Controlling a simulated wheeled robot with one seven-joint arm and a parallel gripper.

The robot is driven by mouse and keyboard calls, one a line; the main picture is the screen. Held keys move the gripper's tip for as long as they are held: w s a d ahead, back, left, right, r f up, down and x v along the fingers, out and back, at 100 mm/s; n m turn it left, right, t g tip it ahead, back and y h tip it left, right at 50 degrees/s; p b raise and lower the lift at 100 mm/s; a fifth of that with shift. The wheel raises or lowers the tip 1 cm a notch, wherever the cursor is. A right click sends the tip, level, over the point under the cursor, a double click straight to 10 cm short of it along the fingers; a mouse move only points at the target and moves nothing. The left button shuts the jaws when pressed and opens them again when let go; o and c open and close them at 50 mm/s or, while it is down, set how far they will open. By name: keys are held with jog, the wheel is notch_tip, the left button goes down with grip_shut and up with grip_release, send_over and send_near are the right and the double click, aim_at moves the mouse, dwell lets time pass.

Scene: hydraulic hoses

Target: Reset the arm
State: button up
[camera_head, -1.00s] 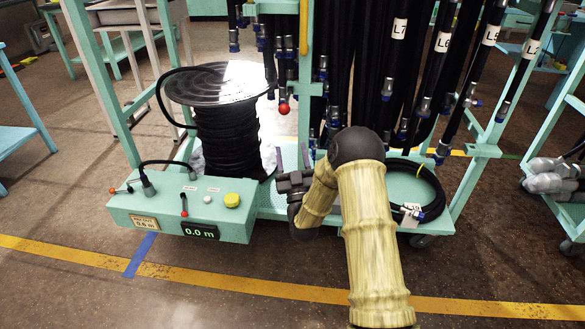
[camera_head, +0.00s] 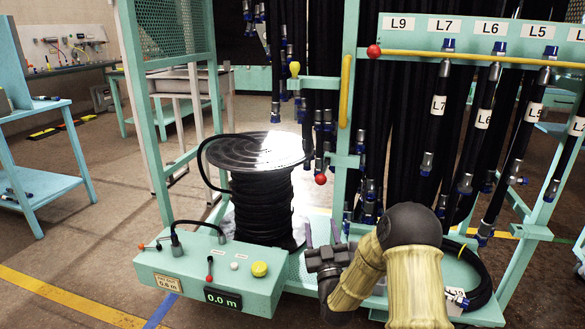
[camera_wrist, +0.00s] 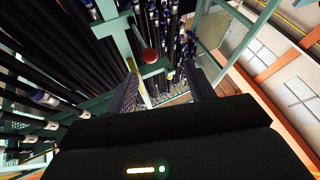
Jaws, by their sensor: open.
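My gripper (camera_head: 321,232) is low in front of the hose rack, beside the black hose reel (camera_head: 262,205), with its fingers pointing up and away. In the wrist view my gripper (camera_wrist: 160,84) has its two dark fingers spread apart, with nothing between them. My arm, in a yellowish ribbed sleeve, is bent at the lower right of the head view. Whether the gripper touches the rack is hard to tell.
The teal rack holds several hanging black hoses below its label rail (camera_head: 480,52). A red ball knob (camera_wrist: 150,56) shows near my fingers in the wrist view. The control box (camera_head: 215,273) reads 0.0 m. A coiled hose (camera_head: 478,275) lies right of my arm.

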jog(key=s+d+f+m+g+h, duration=0.1)
jog(key=s+d+f+m+g, duration=0.15)
jog(key=s+g, duration=1)
jog(key=s+d+f+m+g+h, duration=0.1)
jog(key=s+f+g, duration=0.5)
jog(key=s, duration=1.2)
notch_tip(320, 180, up, 40)
jog(key=g+p, duration=0.2)
jog(key=p, duration=3.6)
jog(key=shift+f, duration=0.15)
jog(key=shift+n, duration=0.25)
